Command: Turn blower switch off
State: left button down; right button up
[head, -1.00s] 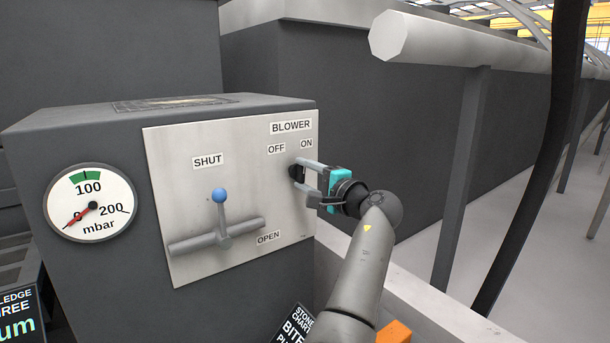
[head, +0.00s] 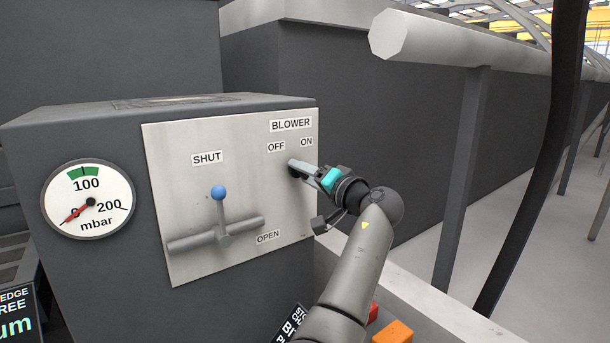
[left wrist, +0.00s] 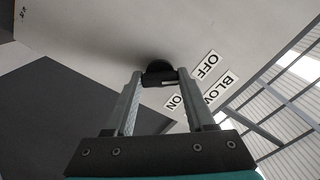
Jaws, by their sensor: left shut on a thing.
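The blower switch is a small black knob (head: 293,172) on the pale panel (head: 180,140), below the OFF label (head: 276,147) and ON label (head: 306,142). My left gripper (head: 296,166) is shut on it, its fingers seen nearly edge-on in the head view. In the left wrist view the black knob (left wrist: 160,72) sits between the two fingertips (left wrist: 160,78). The OFF label (left wrist: 205,66) and ON label (left wrist: 175,102) are to its right there. The fingers hide much of the knob, and I cannot tell which label it points to. My right gripper is not in view.
A blue-tipped lever (head: 219,192) stands left of the switch, between SHUT and OPEN labels. A gauge (head: 87,200) is on the dark cabinet (head: 85,130), its needle near zero. Orange (head: 394,331) and red (head: 373,313) blocks lie below my left arm.

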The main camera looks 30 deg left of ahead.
pick_arm(q)
jog(key=shift+n, duration=0.3)
jog(key=shift+c, duration=1.2)
grip_release()
